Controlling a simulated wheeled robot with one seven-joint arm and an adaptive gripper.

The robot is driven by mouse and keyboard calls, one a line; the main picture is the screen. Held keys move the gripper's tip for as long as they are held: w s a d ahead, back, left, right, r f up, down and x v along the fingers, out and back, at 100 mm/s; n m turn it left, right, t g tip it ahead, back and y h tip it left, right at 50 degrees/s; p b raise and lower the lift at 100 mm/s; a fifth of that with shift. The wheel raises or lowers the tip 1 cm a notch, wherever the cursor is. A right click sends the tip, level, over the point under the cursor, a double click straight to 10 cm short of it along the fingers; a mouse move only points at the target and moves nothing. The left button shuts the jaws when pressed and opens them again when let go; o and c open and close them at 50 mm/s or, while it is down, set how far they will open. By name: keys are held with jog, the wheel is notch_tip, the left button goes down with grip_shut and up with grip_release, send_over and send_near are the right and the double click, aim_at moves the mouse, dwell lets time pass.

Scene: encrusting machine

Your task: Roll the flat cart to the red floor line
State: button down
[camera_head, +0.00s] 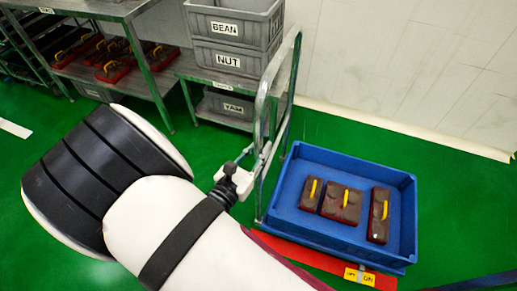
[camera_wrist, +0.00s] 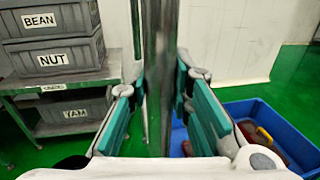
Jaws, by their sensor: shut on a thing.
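The flat cart's grey metal handle (camera_head: 261,112) stands upright left of a blue tray (camera_head: 330,157). The tray sits low on the cart and hides most of its deck. My gripper (camera_head: 264,152) is shut on the handle's near upright. In the wrist view, the post (camera_wrist: 160,35) runs vertically between the teal pads of my gripper (camera_wrist: 160,82). A red strip (camera_head: 325,262) lies along the tray's near side; I cannot tell whether it is on the floor or on the cart. A yellow label (camera_head: 359,277) is on it.
Brown blocks with yellow handles (camera_head: 341,204) lie in the tray. A metal rack (camera_head: 190,72) with grey bins marked BEAN, NUT and YAM stands behind the handle. A white wall (camera_head: 420,60) closes the back. Green floor (camera_head: 450,215) is clear at right.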

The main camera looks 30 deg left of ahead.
aim_at(255, 129)
jog(key=c, duration=1.4)
grip_release()
jog(key=shift+c, duration=0.2)
notch_tip(255, 129, up, 10)
jog(key=shift+f, duration=0.1)
